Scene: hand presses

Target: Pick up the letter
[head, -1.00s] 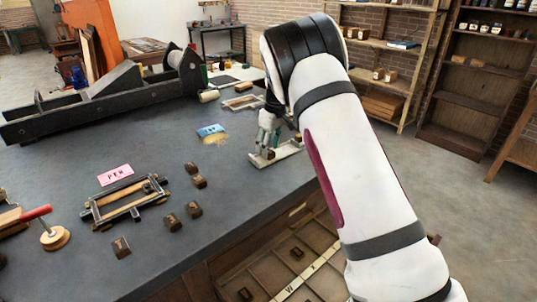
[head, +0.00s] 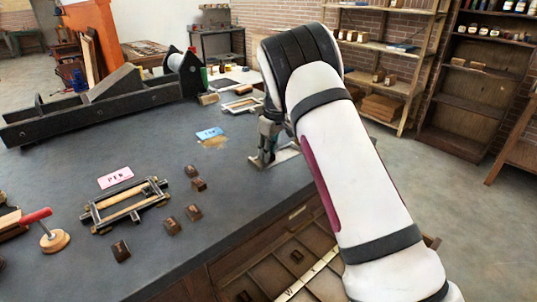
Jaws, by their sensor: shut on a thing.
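My gripper (head: 262,159) points down at the far right part of the bench, over a small pale metal tray (head: 287,154). Its fingers are shut on a small dark letter block, which is mostly hidden between them and too small to read. I cannot tell whether the block touches the tray. Several other brown letter blocks lie loose on the bench to the left, among them one near the front (head: 121,250) and one farther back (head: 198,184).
A rectangular frame (head: 102,226) lies left, beside a pink card (head: 115,177). A blue card (head: 209,133) lies behind the gripper. A dark press (head: 60,119) stands at the back left. An open compartmented type drawer (head: 262,275) is below the bench edge.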

